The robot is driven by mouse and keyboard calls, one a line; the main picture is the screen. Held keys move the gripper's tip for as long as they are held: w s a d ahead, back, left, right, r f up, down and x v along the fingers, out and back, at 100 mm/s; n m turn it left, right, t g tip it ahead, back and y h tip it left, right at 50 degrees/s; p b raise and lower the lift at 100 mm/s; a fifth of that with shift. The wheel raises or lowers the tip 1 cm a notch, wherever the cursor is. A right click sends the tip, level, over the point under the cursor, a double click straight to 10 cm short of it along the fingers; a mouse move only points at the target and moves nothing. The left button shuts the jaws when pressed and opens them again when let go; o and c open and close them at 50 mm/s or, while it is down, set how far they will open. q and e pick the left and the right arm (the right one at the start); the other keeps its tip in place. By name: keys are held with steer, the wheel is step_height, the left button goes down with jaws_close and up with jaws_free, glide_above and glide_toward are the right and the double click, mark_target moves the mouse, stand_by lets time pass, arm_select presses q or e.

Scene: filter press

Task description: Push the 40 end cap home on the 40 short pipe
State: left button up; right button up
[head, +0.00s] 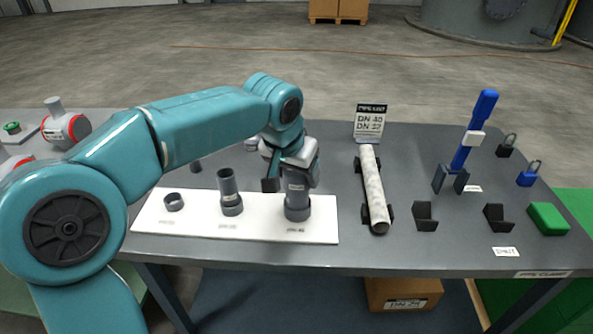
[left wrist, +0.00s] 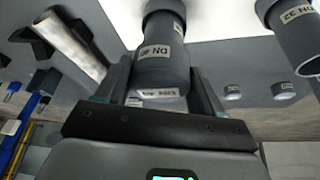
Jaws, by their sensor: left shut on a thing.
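The 40 short pipe (head: 296,186) is a dark grey tube with a label. It stands upright in a wide collar at the right end of the white board, and its DN 40 label also shows in the left wrist view (left wrist: 160,52). My left gripper (head: 290,172) is around the pipe's upper end. In the left wrist view its fingers are on both sides of the grey end cap (left wrist: 158,95), which has a small label, and it is shut on that cap. The cap is in line with the pipe; how far it sits on is hidden. My right gripper is not in view.
The white board (head: 195,222) also bears a second short pipe (head: 230,192) and an empty low ring (head: 173,201). Right of the board, a long pale pipe (head: 374,190) lies in black supports. A blue tool (head: 474,130), padlocks and a green block (head: 548,218) are further right.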

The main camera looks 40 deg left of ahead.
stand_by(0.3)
arm_select(q)
steer(key=shift+f+b, duration=0.4)
steer(key=shift+f, duration=0.25)
stand_by(0.3)
steer(key=o, duration=0.8)
steer(key=shift+o, duration=0.2)
steer(key=shift+r, duration=0.15)
steer(key=p+v, duration=0.7)
steer(key=v, duration=0.3)
steer(key=shift+s+r, duration=0.25)
steer(key=shift+r, duration=0.05)
